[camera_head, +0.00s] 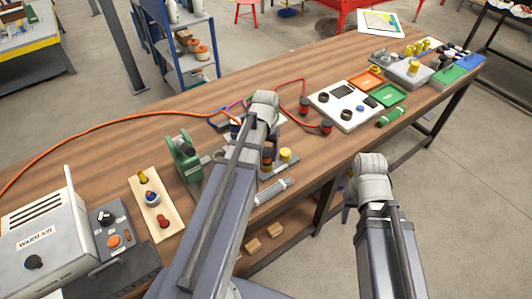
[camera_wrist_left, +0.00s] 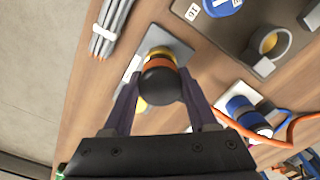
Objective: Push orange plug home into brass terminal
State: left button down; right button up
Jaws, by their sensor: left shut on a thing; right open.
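In the left wrist view, my left gripper (camera_wrist_left: 160,95) is shut on the orange plug (camera_wrist_left: 158,63), which has a dark round end and an orange band. The plug is above or on a grey plate (camera_wrist_left: 182,48); the view from above does not show how deep it sits. In the head view my left arm largely covers my left gripper (camera_head: 266,150). My right gripper (camera_head: 349,196) is open beyond the bench's front edge, partly hidden by its wrist.
A blue connector (camera_wrist_left: 247,113) with an orange cable (camera_wrist_left: 295,128) lies close to the right finger. A bundle of grey rods (camera_wrist_left: 114,25) lies left of the plate. A yellow-capped post (camera_head: 285,155), green pump (camera_head: 183,158) and white panel (camera_head: 335,115) stand on the bench.

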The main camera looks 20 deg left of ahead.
pick_arm(q)
jog(key=shift+f+b, duration=1)
jog(key=shift+f, duration=0.1)
jog(key=shift+c, duration=0.6)
grip_release()
jog(key=shift+r, duration=0.1)
notch_tip(320, 180, up, 8)
jog(key=p, duration=0.8)
jog(key=shift+f, duration=0.2)
